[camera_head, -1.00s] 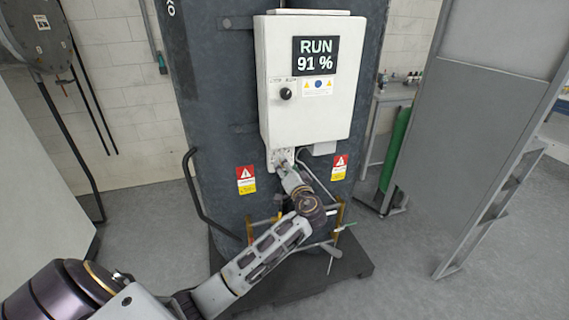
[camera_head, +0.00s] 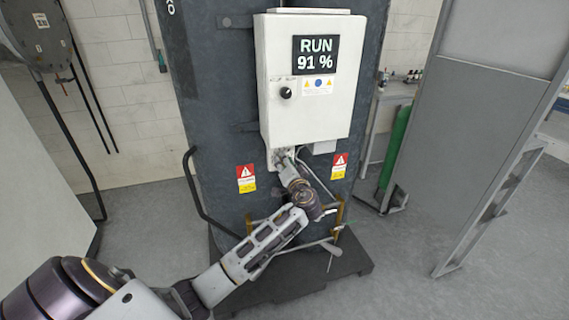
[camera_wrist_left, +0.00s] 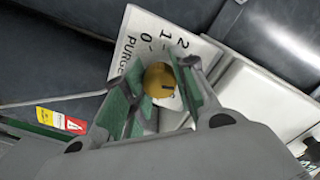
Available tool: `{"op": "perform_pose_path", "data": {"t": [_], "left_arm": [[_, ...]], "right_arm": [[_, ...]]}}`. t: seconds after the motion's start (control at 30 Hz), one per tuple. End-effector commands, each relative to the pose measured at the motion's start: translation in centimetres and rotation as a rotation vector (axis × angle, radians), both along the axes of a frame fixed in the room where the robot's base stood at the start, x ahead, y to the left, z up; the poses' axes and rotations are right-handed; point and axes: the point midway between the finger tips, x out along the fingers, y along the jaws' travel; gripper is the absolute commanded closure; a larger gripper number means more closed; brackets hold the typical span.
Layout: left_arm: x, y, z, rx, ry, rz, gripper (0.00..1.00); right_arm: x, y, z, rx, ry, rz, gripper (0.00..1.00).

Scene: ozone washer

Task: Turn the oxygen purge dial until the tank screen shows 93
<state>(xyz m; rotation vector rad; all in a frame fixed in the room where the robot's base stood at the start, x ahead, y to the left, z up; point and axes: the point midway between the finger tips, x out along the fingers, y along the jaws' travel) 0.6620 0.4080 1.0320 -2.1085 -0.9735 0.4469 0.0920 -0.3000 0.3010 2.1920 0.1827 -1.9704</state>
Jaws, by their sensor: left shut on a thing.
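The tank screen (camera_head: 316,55) on the white control box reads RUN 91 %. The oxygen purge dial (camera_wrist_left: 160,80) is a round brass-yellow knob with a dark mark, on a white plate (camera_wrist_left: 146,33) lettered PURGE with 0, 1 and 2. In the left wrist view, my left gripper (camera_wrist_left: 159,88) has its green-padded fingers on either side of the dial, shut on it. In the head view, my left gripper (camera_head: 287,164) is at the small plate below the control box, and the arm hides most of the dial. My right gripper is not in view.
The white control box (camera_head: 305,115) hangs on the dark grey tank (camera_head: 222,100), with a black knob (camera_head: 286,93) on its front. A bent handrail (camera_head: 190,185) stands at the tank's left. A grey panel (camera_head: 490,110) stands on the right, with clear floor before it.

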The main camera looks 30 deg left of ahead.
Motion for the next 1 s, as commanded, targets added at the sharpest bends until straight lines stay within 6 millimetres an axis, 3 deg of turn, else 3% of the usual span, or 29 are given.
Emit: {"op": "perform_pose_path", "data": {"t": [0.43, 1.0], "left_arm": [[0.0, -0.1, 0.1, 0.022, 0.026, -0.001, 0.97], [0.1, -0.2, 0.2, 0.185, 0.218, -0.004, 0.97]], "right_arm": [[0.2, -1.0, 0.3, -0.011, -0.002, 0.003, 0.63], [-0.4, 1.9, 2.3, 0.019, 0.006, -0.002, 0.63]]}}
